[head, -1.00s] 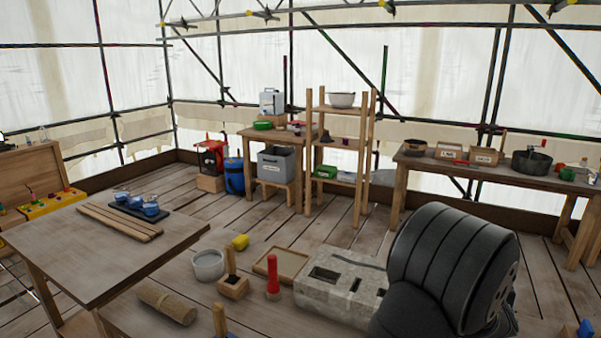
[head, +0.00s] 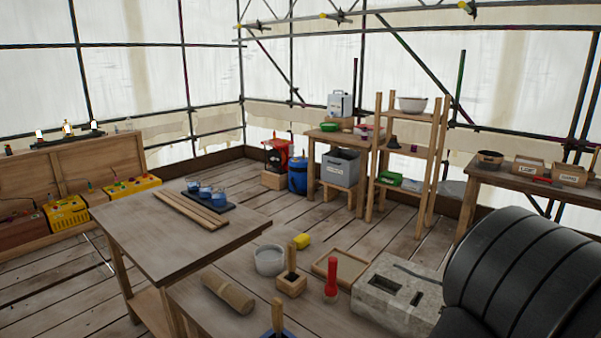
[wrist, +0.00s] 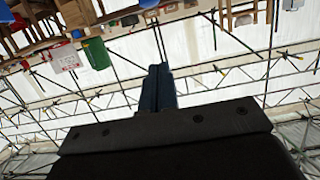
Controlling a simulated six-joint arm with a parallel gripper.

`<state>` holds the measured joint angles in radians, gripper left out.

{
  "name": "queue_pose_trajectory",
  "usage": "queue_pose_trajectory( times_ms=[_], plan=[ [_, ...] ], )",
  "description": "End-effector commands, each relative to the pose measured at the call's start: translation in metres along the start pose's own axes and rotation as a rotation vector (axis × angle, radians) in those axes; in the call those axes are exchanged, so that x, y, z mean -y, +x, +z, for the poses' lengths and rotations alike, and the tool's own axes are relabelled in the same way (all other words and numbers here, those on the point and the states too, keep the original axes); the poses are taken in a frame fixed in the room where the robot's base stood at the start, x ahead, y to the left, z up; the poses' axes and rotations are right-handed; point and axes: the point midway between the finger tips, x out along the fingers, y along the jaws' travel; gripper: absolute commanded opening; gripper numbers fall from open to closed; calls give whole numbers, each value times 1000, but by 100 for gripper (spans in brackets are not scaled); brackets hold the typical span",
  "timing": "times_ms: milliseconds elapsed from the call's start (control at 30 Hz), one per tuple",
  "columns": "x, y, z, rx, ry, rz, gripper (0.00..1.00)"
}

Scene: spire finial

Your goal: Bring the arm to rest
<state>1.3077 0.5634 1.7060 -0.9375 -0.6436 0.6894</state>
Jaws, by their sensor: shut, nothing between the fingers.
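My gripper (wrist: 158,85) shows in the wrist view as two dark fingers pressed together, shut with nothing between them. It points out into open air, with the shelving and scaffold poles far beyond it and upside down in that view. In the head view my dark ribbed arm fills the lower right corner, and the gripper itself is out of that picture. No object is in contact with the fingers.
A workbench in front holds a stone block (head: 400,295), a red-handled tool (head: 331,280), a white bowl (head: 269,260), a wooden tray (head: 340,267) and a log (head: 228,292). A side table (head: 165,243) carries planks and blue cups. Open floor lies behind.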

Motion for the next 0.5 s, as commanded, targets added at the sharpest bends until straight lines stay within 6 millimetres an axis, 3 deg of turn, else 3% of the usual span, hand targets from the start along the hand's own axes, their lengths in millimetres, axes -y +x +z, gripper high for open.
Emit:
queue_pose_trajectory(
  times_ms=[167,500],
  plan=[
    [0,17,0,0,0,-1,0],
    [1,74,2,1,0,-2,0]
  ],
)
